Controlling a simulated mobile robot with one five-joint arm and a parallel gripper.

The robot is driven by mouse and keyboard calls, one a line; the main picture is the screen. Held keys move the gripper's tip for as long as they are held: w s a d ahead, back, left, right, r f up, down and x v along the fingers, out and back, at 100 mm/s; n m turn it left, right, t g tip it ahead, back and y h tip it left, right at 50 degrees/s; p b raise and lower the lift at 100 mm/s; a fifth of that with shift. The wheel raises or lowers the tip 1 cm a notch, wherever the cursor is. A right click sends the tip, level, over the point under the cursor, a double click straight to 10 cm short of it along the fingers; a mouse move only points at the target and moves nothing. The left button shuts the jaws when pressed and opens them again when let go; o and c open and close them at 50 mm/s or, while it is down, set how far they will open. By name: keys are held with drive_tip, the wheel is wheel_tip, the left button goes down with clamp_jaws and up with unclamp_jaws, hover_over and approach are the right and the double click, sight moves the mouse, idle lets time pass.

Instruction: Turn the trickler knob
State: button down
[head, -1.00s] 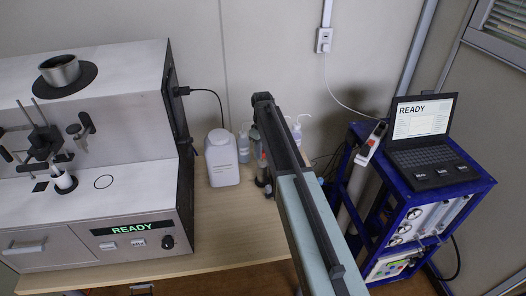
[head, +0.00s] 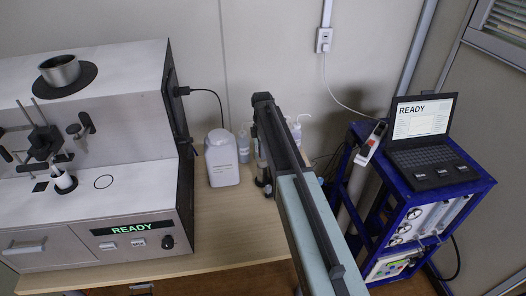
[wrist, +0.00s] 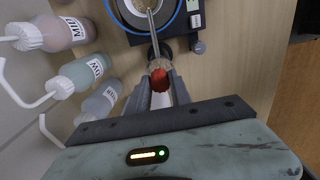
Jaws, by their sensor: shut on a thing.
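The trickler knob (wrist: 160,81) is red and sits between the fingertips in the wrist view. My gripper (wrist: 161,74) is shut on it, with one dark finger on each side. The trickler's thin metal tube (wrist: 152,24) runs from behind the knob up to a round pan with a blue ring (wrist: 183,14). In the head view my own arm hides the knob and most of the gripper.
Labelled wash bottles (wrist: 84,72) stand close on the left in the wrist view. A white jug (head: 222,160) and the large analyser (head: 95,205) stand left of my arm. A blue cart (head: 400,200) with a laptop stands right. The front bench top (head: 225,235) is clear.

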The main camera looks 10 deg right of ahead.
drive_tip(key=shift+n, duration=1.1)
drive_tip(key=c, duration=1.2)
unclamp_jaws()
drive_tip(key=shift+o, duration=0.2)
wheel_tip(320, 180, up, 8)
drive_tip(key=p, duration=0.8)
drive_tip(key=shift+f, duration=0.15)
wheel_tip(320, 180, up, 6)
drive_tip(key=p, duration=0.5)
drive_tip(key=shift+p, duration=0.4)
